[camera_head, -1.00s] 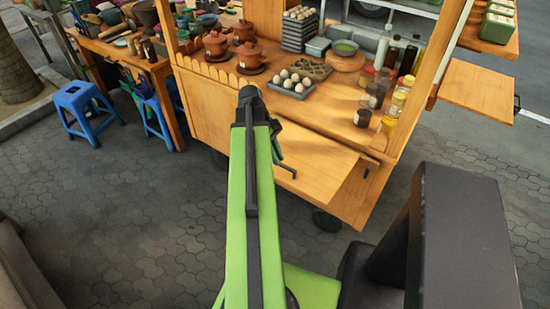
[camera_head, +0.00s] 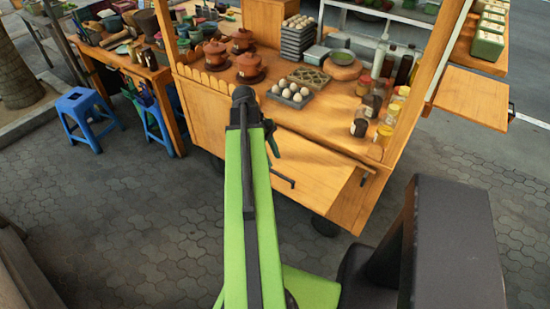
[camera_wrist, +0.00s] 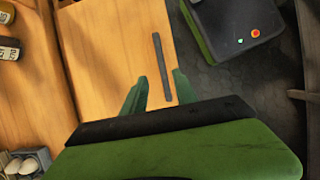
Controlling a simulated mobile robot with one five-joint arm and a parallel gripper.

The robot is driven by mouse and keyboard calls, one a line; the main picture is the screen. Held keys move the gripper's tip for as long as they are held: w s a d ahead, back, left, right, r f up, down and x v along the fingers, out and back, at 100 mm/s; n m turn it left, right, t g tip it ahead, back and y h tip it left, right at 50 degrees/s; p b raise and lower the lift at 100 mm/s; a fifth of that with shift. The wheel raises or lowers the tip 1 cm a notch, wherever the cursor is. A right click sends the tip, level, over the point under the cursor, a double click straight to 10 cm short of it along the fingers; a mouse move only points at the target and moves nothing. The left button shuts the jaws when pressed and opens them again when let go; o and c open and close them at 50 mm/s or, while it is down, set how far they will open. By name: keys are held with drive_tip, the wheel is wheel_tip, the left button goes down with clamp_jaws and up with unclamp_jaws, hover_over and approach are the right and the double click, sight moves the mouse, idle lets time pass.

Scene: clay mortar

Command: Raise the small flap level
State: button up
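The small flap (camera_head: 318,172) is a plain wooden board on the near front side of the cart, just below the counter edge. It slopes outward and downward. A dark bar handle (camera_head: 282,181) is fixed near its outer edge; in the wrist view the handle (camera_wrist: 161,66) stands out against the bare flap (camera_wrist: 115,40). My gripper (camera_wrist: 160,88) is open, with its two green fingers apart. The near end of the handle appears between the fingers in that view; contact cannot be told. In the head view my gripper (camera_head: 272,146) is partly hidden behind my arm, over the flap.
The counter holds an egg tray (camera_head: 288,95), clay pots (camera_head: 249,66) and jars (camera_head: 383,135) close to the flap's hinge side. A blue stool (camera_head: 85,110) stands at left. The paving in front is clear.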

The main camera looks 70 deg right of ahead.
drive_tip(key=p+v, duration=0.9)
drive_tip(key=v, duration=0.3)
drive_tip(key=shift+r+p, duration=0.2)
drive_tip(key=shift+p, duration=0.2)
drive_tip(key=shift+w, duration=0.15)
drive_tip(key=w+a+f+n+h+b, duration=0.2)
drive_tip(key=w+a+n, duration=0.4)
drive_tip(key=w+a, duration=1.4)
drive_tip(key=w+a+f+m+t, duration=0.1)
drive_tip(key=w+a, duration=0.2)
drive_tip(key=a, duration=0.7)
drive_tip(key=w+a+m+t+y, duration=0.1)
drive_tip(key=w+a, duration=0.3)
drive_tip(key=a, duration=0.7)
drive_tip(key=w+a+f+t, duration=0.1)
drive_tip(key=w+a+t, duration=0.1)
drive_tip(key=a, duration=0.9)
drive_tip(key=shift+w+f+m+t+y+b, duration=0.35)
drive_tip(key=shift+w+m+b, duration=0.1)
drive_tip(key=shift+w, duration=0.2)
